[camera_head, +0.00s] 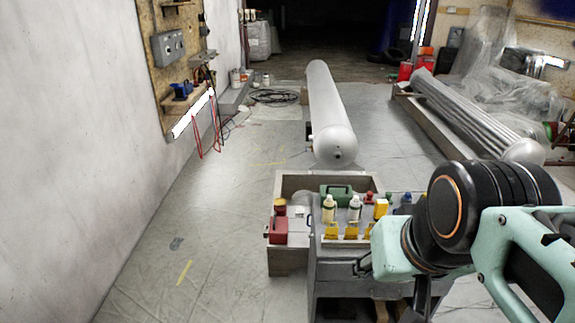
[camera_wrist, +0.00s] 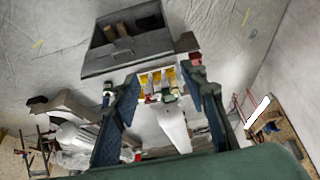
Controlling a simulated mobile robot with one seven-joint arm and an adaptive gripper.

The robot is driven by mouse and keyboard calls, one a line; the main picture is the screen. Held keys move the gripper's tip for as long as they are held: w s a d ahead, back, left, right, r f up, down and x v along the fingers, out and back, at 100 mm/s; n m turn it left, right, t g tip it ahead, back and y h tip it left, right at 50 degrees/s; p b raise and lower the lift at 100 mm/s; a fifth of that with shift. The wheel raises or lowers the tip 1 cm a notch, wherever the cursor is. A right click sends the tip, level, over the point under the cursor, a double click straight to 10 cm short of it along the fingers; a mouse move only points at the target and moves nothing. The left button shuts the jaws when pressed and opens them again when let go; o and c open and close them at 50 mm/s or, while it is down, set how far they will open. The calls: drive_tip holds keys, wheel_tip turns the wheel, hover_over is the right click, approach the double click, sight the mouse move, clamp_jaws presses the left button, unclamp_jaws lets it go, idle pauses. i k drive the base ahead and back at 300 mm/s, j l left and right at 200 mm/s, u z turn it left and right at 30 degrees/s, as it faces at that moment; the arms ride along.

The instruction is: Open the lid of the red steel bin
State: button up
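A small red bin (camera_head: 279,232) stands at the left end of the grey bench, and its top looks closed. A red patch (camera_wrist: 196,60) in the wrist view, just beyond the right fingertip, looks like the same bin. My gripper (camera_wrist: 160,86) is open and empty, with its two dark fingers wide apart. It points towards the bench with a clear gap to the bin. In the head view my arm reaches in from the right, and its links hide most of the gripper.
Bottles, yellow holders and a green case (camera_head: 336,195) crowd the bench (camera_head: 335,267) beside the bin. A grey cylindrical tank (camera_head: 328,110) lies on the floor behind it. The wall (camera_head: 70,150) is at the left, with open sheeted floor (camera_head: 215,230) between it and the bench.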

sight(279, 225)
drive_tip(key=i+j+u, duration=0.75)
drive_tip(key=i+u, duration=0.15)
drive_tip(key=i, duration=0.15)
drive_tip(key=i+j+z, duration=0.15)
drive_tip(key=i, duration=0.35)
drive_tip(key=i+j+z, duration=0.15)
drive_tip(key=i, duration=0.4)
drive_tip(key=i+z, duration=0.2)
drive_tip(key=z, duration=0.2)
drive_tip(key=i+z, duration=0.15)
drive_tip(key=z, duration=0.2)
drive_tip(key=i+j+z, duration=0.1)
drive_tip(key=z, duration=0.3)
drive_tip(key=i, duration=0.1)
